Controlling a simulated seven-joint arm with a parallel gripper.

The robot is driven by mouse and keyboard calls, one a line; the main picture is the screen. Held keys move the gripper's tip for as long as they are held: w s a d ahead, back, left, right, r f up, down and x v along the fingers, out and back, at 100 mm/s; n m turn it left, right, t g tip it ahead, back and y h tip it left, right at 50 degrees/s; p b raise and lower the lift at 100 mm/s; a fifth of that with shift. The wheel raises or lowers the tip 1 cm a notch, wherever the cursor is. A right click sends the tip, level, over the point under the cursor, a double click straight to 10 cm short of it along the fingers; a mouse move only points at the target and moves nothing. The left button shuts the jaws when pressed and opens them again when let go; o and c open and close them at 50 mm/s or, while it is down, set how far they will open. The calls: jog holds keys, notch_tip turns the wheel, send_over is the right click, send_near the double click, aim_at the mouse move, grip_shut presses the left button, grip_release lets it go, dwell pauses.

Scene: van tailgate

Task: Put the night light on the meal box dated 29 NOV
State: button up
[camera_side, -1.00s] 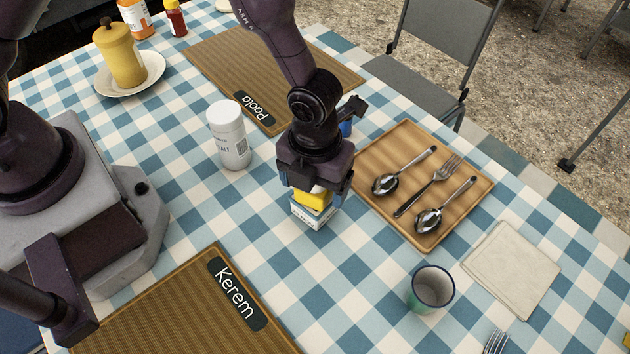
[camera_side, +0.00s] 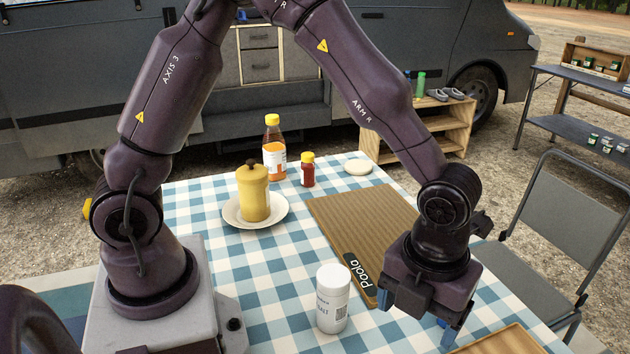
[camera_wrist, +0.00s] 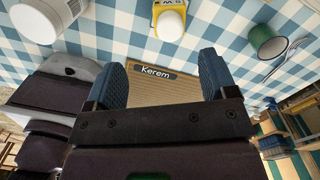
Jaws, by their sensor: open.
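My gripper (camera_side: 416,318) is open, above the table just right of the white salt container in the side view. In the wrist view my gripper (camera_wrist: 162,62) has its two blue fingers apart with nothing between them. A yellow thing with a white dome, which looks like the night light (camera_wrist: 170,20), is beyond the fingertips at the top edge, apart from them. Its marking is cut off and not readable for sure. The side view does not show it now. No box with a readable date shows, and I cannot tell what is under the night light.
The salt container (camera_side: 332,298) stands close left of my gripper. Placemats marked Paola (camera_side: 360,215) and Kerem (camera_wrist: 160,88) lie on the checked cloth. A yellow pot (camera_side: 253,192) stands farther back.

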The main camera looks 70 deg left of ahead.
jog(key=s+a+r+n+t+y, duration=0.2)
jog(key=a+r+n, duration=0.85)
jog(key=n, duration=0.25)
jog(key=s+a+r+n+t+h, duration=0.2)
jog(key=s+a+r+n, duration=0.4)
jog(key=n, duration=1.1)
jog(key=s+a+t, duration=0.1)
jog(key=s+a, duration=0.1)
jog(key=s, duration=0.1)
jog(key=shift+s+r, duration=0.15)
jog(key=shift+s, duration=0.1)
